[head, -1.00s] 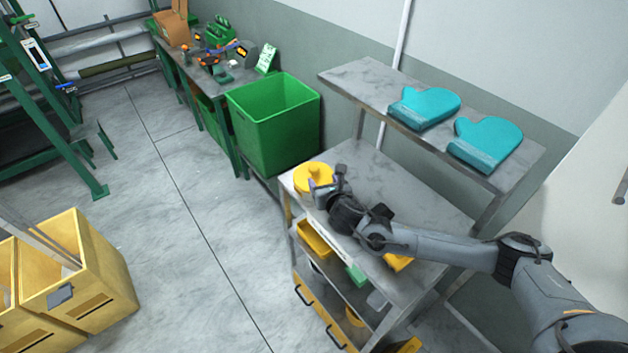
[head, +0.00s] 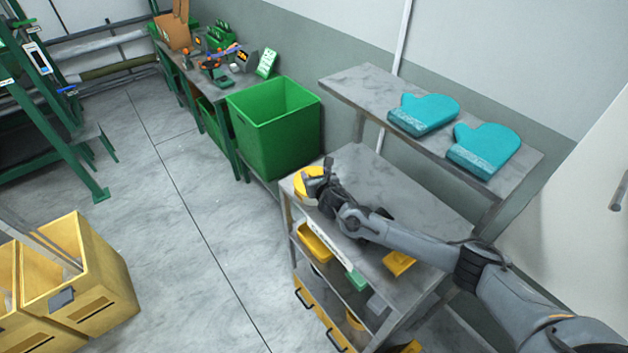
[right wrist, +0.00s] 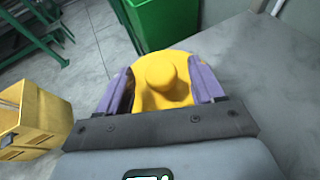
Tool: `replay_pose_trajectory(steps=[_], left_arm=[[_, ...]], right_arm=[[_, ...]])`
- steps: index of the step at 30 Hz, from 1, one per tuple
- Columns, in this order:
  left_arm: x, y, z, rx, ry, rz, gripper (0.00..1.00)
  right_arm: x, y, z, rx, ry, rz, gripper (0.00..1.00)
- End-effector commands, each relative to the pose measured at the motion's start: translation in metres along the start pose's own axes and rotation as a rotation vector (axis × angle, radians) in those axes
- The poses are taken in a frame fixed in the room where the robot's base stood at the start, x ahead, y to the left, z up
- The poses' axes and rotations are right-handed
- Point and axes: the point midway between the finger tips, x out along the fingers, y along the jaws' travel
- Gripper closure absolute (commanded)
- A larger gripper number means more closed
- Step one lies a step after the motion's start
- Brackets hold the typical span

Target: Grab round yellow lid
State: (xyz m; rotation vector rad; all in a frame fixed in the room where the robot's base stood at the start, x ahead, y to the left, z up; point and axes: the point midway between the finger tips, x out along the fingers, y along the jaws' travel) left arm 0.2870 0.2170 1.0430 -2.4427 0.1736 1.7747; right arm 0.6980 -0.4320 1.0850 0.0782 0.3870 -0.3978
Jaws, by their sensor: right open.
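The round yellow lid (head: 306,180) lies at the far left corner of the grey cart top (head: 400,195). In the right wrist view the lid (right wrist: 178,62) shows its round knob facing up. My right gripper (head: 317,184) is at the lid and partly covers it in the head view. In the right wrist view my right gripper (right wrist: 162,85) is open, with one purple finger on each side of the knob. I cannot tell whether the fingers touch the lid. My left gripper is not in view.
A green bin (head: 275,125) stands just beyond the cart's left end. A raised shelf with two teal mitts (head: 423,113) runs behind the cart top. Yellow crates (head: 75,275) stand on the floor at left. Yellow trays (head: 315,242) sit on the lower shelf.

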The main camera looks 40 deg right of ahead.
Motion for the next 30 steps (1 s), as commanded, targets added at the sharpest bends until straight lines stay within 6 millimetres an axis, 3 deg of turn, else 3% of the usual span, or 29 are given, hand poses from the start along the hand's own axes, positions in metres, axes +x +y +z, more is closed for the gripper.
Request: replay_pose_trajectory(steps=[11,22,30], left_arm=[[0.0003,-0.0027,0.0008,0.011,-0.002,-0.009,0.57],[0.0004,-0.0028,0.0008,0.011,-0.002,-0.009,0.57],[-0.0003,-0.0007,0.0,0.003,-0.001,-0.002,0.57]], right_arm=[[0.0054,0.0001,0.0,0.001,0.0,0.001,0.34],[0.0052,0.0,-0.0002,0.001,0.0,0.0,0.91],[0.0049,0.0,0.0008,0.001,0.0,0.0,0.92]])
